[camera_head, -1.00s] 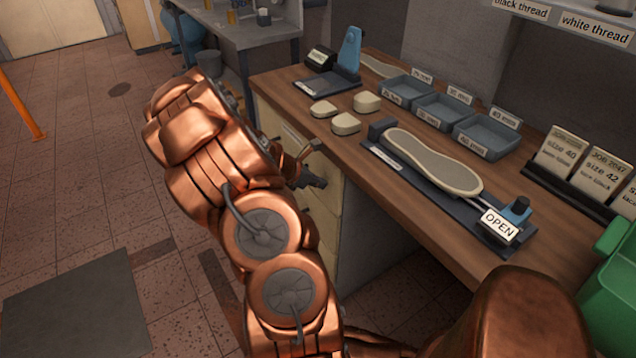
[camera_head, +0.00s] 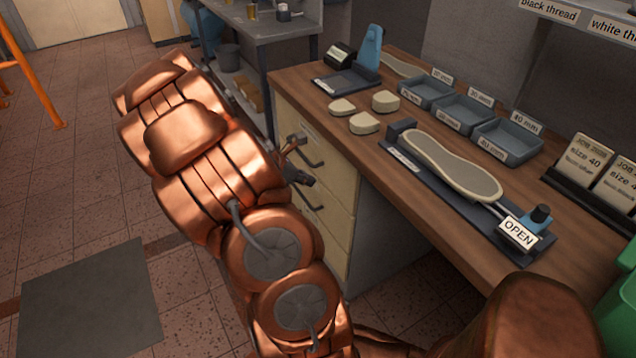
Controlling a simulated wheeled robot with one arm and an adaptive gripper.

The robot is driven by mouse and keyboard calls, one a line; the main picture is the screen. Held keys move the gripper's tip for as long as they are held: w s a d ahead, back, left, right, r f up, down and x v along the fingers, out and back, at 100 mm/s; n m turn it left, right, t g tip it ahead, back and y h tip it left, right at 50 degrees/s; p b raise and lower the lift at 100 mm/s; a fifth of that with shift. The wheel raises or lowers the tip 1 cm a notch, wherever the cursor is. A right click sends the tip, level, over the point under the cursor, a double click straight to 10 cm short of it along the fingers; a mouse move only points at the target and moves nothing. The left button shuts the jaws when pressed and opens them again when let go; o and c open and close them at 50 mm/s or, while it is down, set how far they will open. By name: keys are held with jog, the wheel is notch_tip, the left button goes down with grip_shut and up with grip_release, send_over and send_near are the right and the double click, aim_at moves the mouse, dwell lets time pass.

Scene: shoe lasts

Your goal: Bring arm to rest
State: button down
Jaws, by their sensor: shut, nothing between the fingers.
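My copper arm rises from the bottom centre and folds up to the left, clear of the bench. My gripper (camera_head: 302,178) shows only in part behind the arm links, as small dark parts in front of the bench's drawers. It is shut and empty. The wooden workbench (camera_head: 440,245) stands to its right. On the bench, a sole-shaped last (camera_head: 452,165) lies in a dark fixture with an OPEN sign (camera_head: 518,233) at its near end.
Several pale heel blocks (camera_head: 365,123) sit at the bench's left. Grey trays (camera_head: 508,143) line its back, with job cards (camera_head: 580,158) to the right. The drawers (camera_head: 318,150) are close beside my gripper. Open floor (camera_head: 60,200) lies to the left.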

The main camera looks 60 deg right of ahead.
jog(key=shift+v, duration=1.5)
jog(key=a+r+m+t+y+p, duration=0.1)
jog(key=a+r+m+p, duration=0.2)
jog(key=a+r, duration=0.45)
jog(key=a+r+m+t+y+p, duration=0.15)
jog(key=a+r+m, duration=0.25)
jog(key=a, duration=0.6)
jog(key=s+a+r+m+y+p, duration=0.1)
jog(key=s+a+r+p, duration=0.1)
jog(key=a, duration=0.5)
jog(key=s+a+r+m+y+p, duration=0.1)
jog(key=s+a+r+y+p, duration=0.1)
jog(key=a, duration=0.6)
jog(key=s+a+r+m+y+p, duration=0.2)
jog(key=s+a+r, duration=0.2)
jog(key=a, duration=0.4)
jog(key=shift+s+t, duration=0.35)
jog(key=shift+s, duration=0.3)
jog(key=shift+d+r, duration=0.1)
jog(key=shift+r, duration=0.05)
